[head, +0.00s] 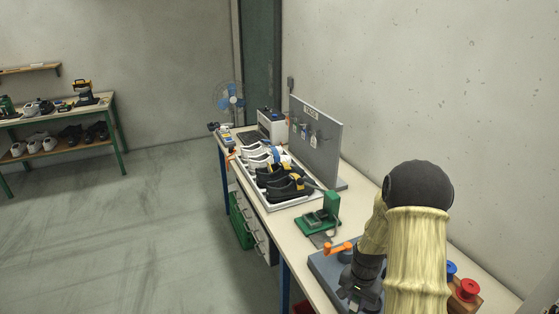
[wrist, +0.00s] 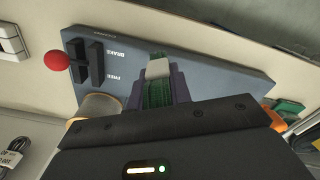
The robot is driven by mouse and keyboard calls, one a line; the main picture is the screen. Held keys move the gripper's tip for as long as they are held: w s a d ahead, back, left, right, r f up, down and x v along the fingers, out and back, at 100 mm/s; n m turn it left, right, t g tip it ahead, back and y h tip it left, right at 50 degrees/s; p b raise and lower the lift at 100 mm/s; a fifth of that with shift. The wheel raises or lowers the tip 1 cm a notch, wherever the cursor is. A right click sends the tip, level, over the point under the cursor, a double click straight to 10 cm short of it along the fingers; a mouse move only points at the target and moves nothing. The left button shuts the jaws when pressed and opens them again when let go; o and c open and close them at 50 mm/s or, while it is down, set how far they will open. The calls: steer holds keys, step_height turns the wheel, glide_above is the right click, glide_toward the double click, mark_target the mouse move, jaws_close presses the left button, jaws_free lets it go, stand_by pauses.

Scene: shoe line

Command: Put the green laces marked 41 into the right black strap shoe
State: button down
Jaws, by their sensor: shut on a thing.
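My gripper (wrist: 160,88) is shut on a green bundle of laces (wrist: 156,94) with a pale band or tag at its tip. No number can be read on it. In the head view my gripper (head: 357,296) is low, over the grey-blue plate, and the laces cannot be made out. Two black strap shoes with yellow parts, a farther one (head: 270,173) and a nearer one (head: 287,190), lie in a white tray (head: 272,207) farther along the bench. My gripper is well apart from them. I cannot tell which is the right shoe.
The grey-blue plate (wrist: 120,62) bears a lever with a red knob (wrist: 57,61), marked BRAKE and FREE. A green device (head: 320,218) stands between plate and tray. White shoes (head: 258,152) share the tray. A grey pegboard (head: 325,145) rises behind.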

steer(key=w+a+f+n, duration=0.1)
steer(key=a+f+n, duration=0.7)
steer(key=a, duration=0.3)
steer(key=shift+w+f+n, duration=0.25)
steer(key=shift+n, duration=0.05)
